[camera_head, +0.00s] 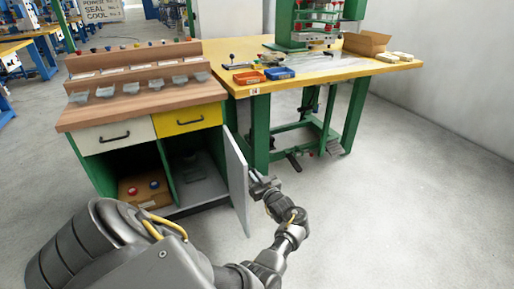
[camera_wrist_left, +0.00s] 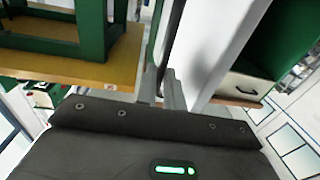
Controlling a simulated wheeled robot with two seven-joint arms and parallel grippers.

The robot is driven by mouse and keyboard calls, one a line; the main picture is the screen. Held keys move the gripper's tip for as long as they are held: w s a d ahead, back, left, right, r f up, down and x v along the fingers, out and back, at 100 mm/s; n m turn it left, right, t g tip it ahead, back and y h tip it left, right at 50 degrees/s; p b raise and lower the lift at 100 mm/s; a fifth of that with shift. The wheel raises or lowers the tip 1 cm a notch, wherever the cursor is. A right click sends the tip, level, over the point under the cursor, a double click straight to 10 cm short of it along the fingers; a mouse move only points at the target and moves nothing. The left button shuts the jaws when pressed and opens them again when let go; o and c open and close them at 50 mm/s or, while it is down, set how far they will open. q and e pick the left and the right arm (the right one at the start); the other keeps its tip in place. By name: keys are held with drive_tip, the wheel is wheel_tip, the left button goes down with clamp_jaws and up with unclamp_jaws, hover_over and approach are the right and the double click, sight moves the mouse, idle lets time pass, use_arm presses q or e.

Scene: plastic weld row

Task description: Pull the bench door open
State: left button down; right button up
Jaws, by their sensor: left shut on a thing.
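The bench door (camera_head: 237,182) is a light grey panel under the yellow drawer. It stands swung open, seen nearly edge-on, and the green compartment behind it shows. My left gripper (camera_head: 256,180) is at the outer face of the door, near its free edge. In the left wrist view, the fingers of my left gripper (camera_wrist_left: 161,88) are shut on a dark upright bar, the door handle (camera_wrist_left: 172,40), beside the pale door panel (camera_wrist_left: 208,50). The grip itself is small and partly hidden in the head view. My right gripper is not in view.
The bench has a white drawer (camera_head: 113,135) and a yellow drawer (camera_head: 187,118), both shut. A cardboard box (camera_head: 143,193) sits in the left compartment. A green-legged table (camera_head: 340,73) with a pedal stands close right of the door. Floor at the right front is clear.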

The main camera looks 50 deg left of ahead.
use_arm(q)
drive_tip(key=shift+a+r, duration=0.3)
drive_tip(key=shift+a, duration=0.05)
drive_tip(key=c, duration=1.5)
unclamp_jaws()
drive_tip(key=shift+s+f, duration=0.1)
drive_tip(key=shift+f, duration=0.1)
drive_tip(key=shift+d, duration=0.2)
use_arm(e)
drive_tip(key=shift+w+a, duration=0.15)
use_arm(q)
drive_tip(key=shift+d, duration=0.1)
